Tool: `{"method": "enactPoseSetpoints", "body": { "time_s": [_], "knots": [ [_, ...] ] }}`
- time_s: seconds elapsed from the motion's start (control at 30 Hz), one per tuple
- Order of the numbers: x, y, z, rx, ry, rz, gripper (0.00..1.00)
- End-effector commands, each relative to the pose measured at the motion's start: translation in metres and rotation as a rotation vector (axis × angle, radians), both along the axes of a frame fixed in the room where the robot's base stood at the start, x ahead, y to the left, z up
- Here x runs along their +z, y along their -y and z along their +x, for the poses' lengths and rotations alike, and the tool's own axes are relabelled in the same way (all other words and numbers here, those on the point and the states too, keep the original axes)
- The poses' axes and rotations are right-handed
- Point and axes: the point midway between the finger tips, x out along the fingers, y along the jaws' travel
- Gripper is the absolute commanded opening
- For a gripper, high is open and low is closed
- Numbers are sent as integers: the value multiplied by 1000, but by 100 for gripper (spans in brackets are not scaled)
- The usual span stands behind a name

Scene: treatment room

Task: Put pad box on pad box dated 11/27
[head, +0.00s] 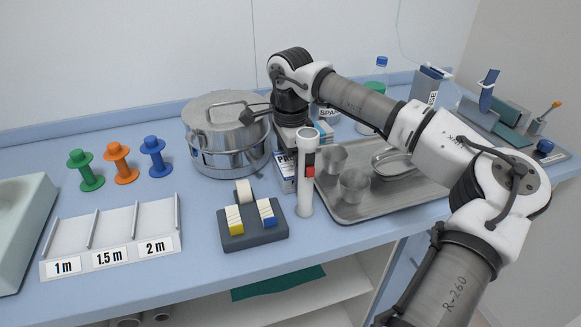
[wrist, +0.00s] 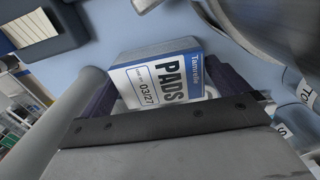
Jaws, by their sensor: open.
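A blue and white pad box (wrist: 160,80) dated 03/27 stands between the spread fingers of my gripper (wrist: 168,88) in the wrist view. In the head view, this pad box (head: 286,172) is below my gripper (head: 291,146), between the steel pot and the white post. My gripper is open, with one dark finger on each side of the box; I cannot tell whether they touch it. Another blue and white item (head: 323,131) shows partly behind the post and arm.
A steel pot (head: 226,135) stands close left and a white post (head: 306,180) close in front. A steel tray (head: 350,212) with metal cups lies right. A grey block (head: 252,236) with coloured pieces is in front. Spools and a length-marked rack (head: 110,226) are left.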

Motion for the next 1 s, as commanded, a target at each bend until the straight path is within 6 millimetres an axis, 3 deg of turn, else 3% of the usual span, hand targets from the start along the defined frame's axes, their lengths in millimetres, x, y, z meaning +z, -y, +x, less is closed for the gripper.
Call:
{"method": "enactPoseSetpoints", "body": {
  "time_s": [0.1, 0.3, 0.6, 1.0],
  "knots": [
    [-10, 0, -1, 2, 0, 1, 100],
    [-10, 0, 0, 1, 1, 0, 99],
    [-10, 0, 0, 1, 1, 0, 59],
    [1, 0, 0, 0, 3, 0, 58]
  ]
}}
